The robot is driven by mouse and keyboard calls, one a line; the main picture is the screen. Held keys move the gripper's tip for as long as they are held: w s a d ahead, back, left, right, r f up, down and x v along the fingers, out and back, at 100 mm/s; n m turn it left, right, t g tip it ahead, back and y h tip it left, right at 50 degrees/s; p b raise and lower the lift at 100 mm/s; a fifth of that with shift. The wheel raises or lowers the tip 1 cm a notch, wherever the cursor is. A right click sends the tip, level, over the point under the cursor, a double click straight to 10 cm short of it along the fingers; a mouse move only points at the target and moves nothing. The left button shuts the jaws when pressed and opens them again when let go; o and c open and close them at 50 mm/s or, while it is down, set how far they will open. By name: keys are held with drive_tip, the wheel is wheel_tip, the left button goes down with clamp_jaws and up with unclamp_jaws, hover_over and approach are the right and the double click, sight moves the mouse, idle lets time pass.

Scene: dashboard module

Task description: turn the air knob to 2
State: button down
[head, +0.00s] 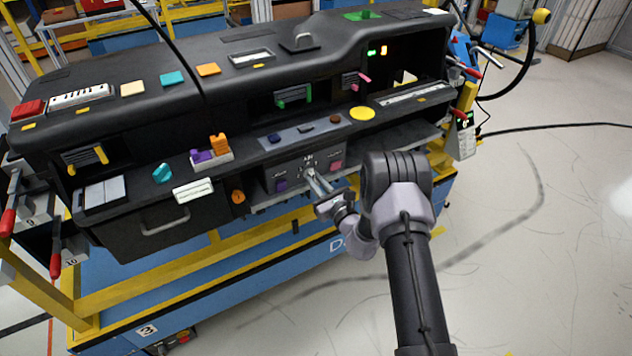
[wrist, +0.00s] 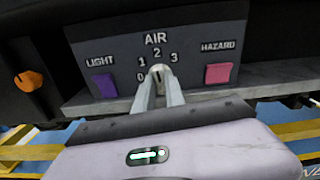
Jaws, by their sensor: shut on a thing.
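The air knob (wrist: 158,69) is a small pale knob on the dark panel, below the word AIR, with the numbers 0, 1, 2 and 3 around it in the wrist view. A small dark mark on the knob looks roughly upright, towards the 2, but the fingers hide its lower part. My gripper (wrist: 159,85) is shut on the knob, one finger on each side. In the head view my gripper (head: 313,178) reaches the panel from the lower right, and the knob is mostly hidden there.
A purple LIGHT button (wrist: 104,86) is left of the knob and a pink HAZARD button (wrist: 218,73) is right of it. An orange knob (wrist: 28,81) is further left. A pale ledge runs below the panel. The floor at right (head: 560,240) is clear.

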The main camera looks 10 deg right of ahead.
drive_tip(key=shift+m, duration=0.6)
drive_tip(key=c, duration=1.4)
unclamp_jaws()
drive_tip(key=p+v, duration=0.4)
drive_tip(key=v, duration=1.3)
drive_tip(key=shift+s, duration=0.25)
drive_tip(key=shift+r, duration=0.1)
